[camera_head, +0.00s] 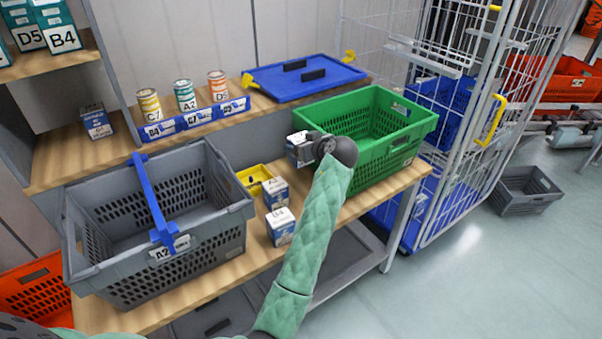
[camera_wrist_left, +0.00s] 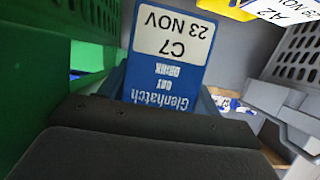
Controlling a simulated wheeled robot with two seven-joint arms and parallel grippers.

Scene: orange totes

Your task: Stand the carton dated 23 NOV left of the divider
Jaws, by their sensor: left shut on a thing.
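The carton marked C7, 23 NOV (camera_wrist_left: 172,45) is blue and white and reads Glenhatch oat drink. My left gripper (camera_head: 309,149) is shut on it, and the carton's pale end (camera_head: 297,140) shows beside the green crate in the head view. The left wrist view shows the carton upside down in the picture, against the dark gripper body (camera_wrist_left: 150,125). The blue divider (camera_head: 152,200) crosses the grey crate (camera_head: 215,228), with an A2 label at its near end. The visible crate floor looks empty on both sides. My right gripper is not in view.
A green crate (camera_head: 405,165) stands right of the held carton. Two cartons, one marked B4 (camera_head: 281,230) and one behind it (camera_head: 276,192), stand between the crates near a yellow bin (camera_head: 252,174). Cans (camera_head: 184,96) and a blue lid (camera_head: 303,80) sit on the back shelf.

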